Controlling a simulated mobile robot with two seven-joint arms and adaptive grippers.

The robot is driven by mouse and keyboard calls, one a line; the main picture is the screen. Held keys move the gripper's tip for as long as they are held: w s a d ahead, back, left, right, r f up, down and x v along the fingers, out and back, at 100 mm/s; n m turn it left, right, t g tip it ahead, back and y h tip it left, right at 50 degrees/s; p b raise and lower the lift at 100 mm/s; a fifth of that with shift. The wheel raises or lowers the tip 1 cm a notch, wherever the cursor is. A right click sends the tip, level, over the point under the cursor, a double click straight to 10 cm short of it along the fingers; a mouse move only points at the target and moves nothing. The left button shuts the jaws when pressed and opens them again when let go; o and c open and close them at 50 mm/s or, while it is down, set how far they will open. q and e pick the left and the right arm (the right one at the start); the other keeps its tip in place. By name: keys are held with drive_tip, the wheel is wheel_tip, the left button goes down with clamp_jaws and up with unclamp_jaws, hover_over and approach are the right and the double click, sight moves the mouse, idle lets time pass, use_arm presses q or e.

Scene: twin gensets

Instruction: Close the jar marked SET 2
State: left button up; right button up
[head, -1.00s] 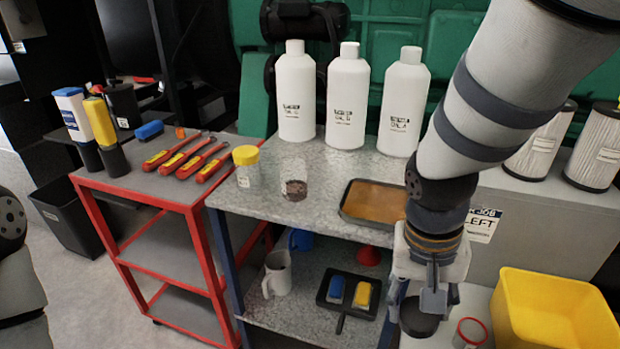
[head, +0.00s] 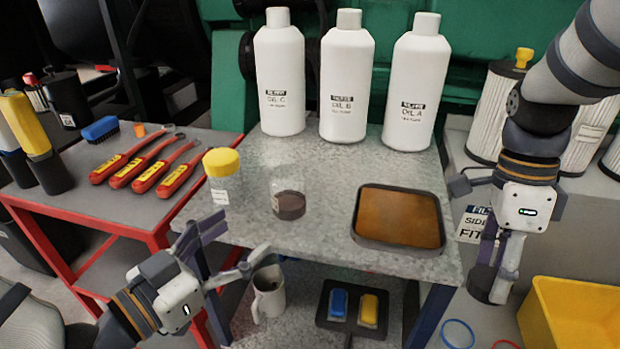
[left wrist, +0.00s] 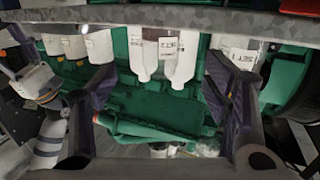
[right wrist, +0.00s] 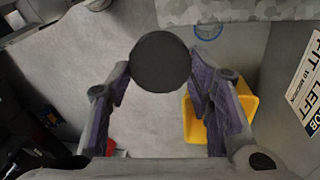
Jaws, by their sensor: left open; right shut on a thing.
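A clear open jar (head: 289,194) with dark contents stands on the grey workbench (head: 330,240); no marking on it is readable in the head view. A clear jar with a yellow lid (head: 222,176) stands to its left. A jar label (left wrist: 244,58) shows upside down in the left wrist view, too small to read surely. My left gripper (head: 228,245) is open and empty by the bench's front left corner, below the jars. My right gripper (head: 493,270) is shut on a round black lid (right wrist: 161,62), which also shows in the head view (head: 484,284), right of the bench.
Three white oil bottles (head: 347,85) stand at the back of the bench. A brown-filled tray (head: 398,217) lies at its right. A mug (head: 268,292) is on the shelf below. A yellow bin (head: 570,318) stands lower right. A red cart (head: 110,215) with tools is at left.

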sight(278, 197)
drive_tip(key=shift+w+r+m, duration=0.15)
drive_tip(key=shift+w+m, duration=0.15)
drive_tip(key=shift+w, duration=0.05)
use_arm(q)
drive_tip(key=shift+w+a+r+t, duration=0.1)
drive_tip(key=shift+w+r+t, duration=0.2)
drive_tip(key=shift+w+r, duration=0.25)
drive_tip(key=shift+s+r, duration=0.1)
drive_tip(key=shift+s, duration=0.05)
use_arm(e)
drive_tip(key=shift+s, duration=0.1)
use_arm(q)
drive_tip(key=x, duration=0.6)
use_arm(e)
drive_tip(key=shift+d+f, duration=0.1)
drive_tip(key=shift+f, duration=0.3)
use_arm(q)
drive_tip(key=shift+w+d, duration=0.3)
drive_tip(key=x, duration=0.5)
drive_tip(key=shift+s+d, duration=0.1)
drive_tip(key=shift+d, duration=0.2)
use_arm(e)
drive_tip(key=shift+f, duration=0.1)
